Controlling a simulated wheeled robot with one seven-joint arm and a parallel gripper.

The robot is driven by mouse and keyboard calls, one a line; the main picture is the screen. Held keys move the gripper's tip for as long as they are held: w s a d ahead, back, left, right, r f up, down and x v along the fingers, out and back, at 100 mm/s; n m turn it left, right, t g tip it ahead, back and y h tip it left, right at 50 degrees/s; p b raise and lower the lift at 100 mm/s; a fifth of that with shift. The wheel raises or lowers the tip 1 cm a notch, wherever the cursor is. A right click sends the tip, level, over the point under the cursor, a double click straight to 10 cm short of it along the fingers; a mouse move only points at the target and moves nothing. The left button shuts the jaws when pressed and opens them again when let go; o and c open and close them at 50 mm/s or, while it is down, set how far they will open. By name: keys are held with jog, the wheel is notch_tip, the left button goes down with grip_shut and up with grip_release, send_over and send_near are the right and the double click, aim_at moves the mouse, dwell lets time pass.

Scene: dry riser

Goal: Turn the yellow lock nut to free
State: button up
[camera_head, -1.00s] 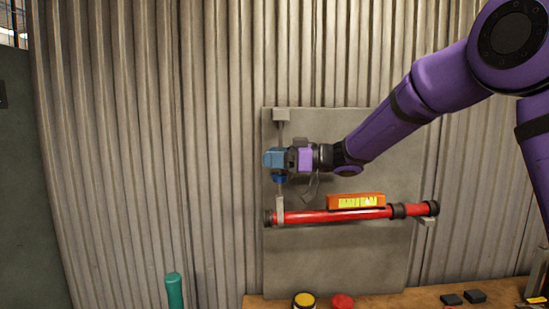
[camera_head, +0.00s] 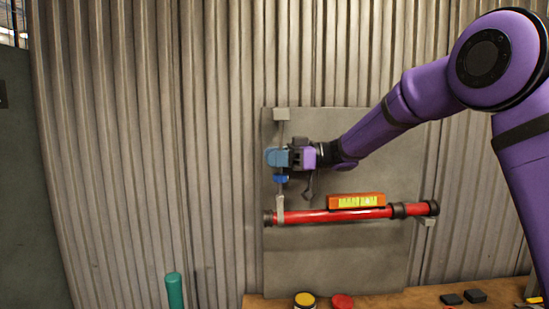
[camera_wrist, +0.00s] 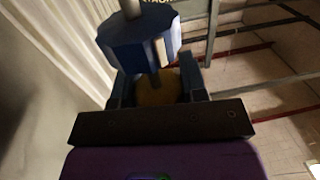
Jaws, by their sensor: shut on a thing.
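The yellow lock nut (camera_wrist: 155,94) shows in the wrist view, partly hidden between my fingers. My gripper (camera_wrist: 155,88) is shut on it. In the head view my gripper (camera_head: 277,157) is at the vertical grey rod (camera_head: 280,131) and hides the yellow nut. A blue faceted nut (camera_wrist: 140,46) is on the same rod, beside the yellow one in the wrist view. In the head view the blue nut (camera_head: 280,179) shows just below my fingers. How far the yellow nut has turned cannot be seen.
A red pipe (camera_head: 310,216) with dark ends runs across the grey panel (camera_head: 340,255) below my gripper. An orange box with a yellow label (camera_head: 356,201) sits above it. A bench below holds a yellow button (camera_head: 304,300) and a red one (camera_head: 342,301). A teal post (camera_head: 174,291) stands left.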

jog(key=o, duration=0.9)
jog(key=shift+t, duration=0.3)
